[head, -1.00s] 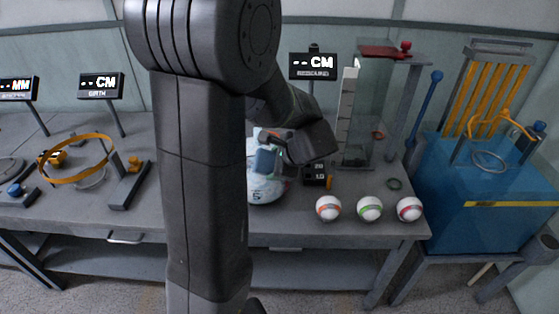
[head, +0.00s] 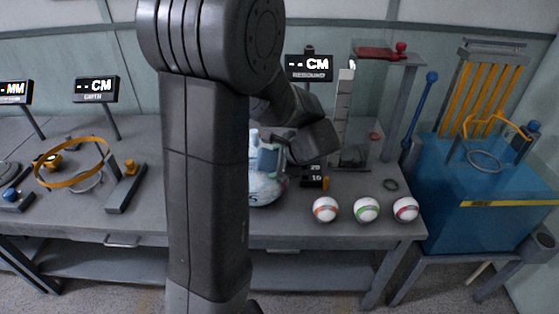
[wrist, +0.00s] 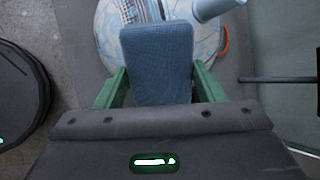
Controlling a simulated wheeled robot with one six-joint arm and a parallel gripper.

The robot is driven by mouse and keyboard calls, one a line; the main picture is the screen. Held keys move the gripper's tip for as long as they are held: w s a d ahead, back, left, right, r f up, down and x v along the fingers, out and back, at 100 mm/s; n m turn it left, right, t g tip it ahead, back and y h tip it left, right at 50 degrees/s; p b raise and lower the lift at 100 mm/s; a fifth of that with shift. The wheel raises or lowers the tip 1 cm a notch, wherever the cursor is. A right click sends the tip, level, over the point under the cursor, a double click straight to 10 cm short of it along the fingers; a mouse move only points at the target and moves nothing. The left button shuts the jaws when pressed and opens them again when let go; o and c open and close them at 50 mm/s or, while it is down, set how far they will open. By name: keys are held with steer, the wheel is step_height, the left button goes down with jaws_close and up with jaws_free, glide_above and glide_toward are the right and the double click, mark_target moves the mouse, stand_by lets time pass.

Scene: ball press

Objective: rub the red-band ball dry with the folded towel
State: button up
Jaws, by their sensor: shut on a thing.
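My gripper (wrist: 155,78) is shut on the folded blue towel (wrist: 157,55), which stands out between its two green fingers. In the head view the towel (head: 268,158) hangs at the end of my arm, in front of a rounded white and pale-blue object (head: 264,190). Contact between them cannot be told. The red-band ball (head: 405,209) is white and rests at the right end of a row of balls near the table's front edge, well right of my gripper. It is not visible in the wrist view.
A green-band ball (head: 366,210) and an orange-band ball (head: 325,209) sit left of the red-band ball. A small dark block with numbers (head: 312,177) and a clear rebound column (head: 355,120) stand behind. A blue box (head: 480,210) stands right of the table.

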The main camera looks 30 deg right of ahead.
steer(key=shift+s+a, duration=0.15)
steer(key=shift+a, duration=0.8)
steer(key=shift+w+d, duration=0.2)
steer(key=shift+d, duration=1.3)
steer(key=shift+s+a, duration=0.2)
steer(key=shift+a, duration=1.3)
steer(key=shift+w+d, duration=0.2)
steer(key=shift+d, duration=1.3)
steer(key=shift+s+a, duration=0.2)
steer(key=shift+a, duration=1.35)
steer(key=shift+r, duration=0.1)
steer(key=p+v, duration=0.2)
steer(key=v, duration=0.4)
steer(key=shift+p, duration=0.3)
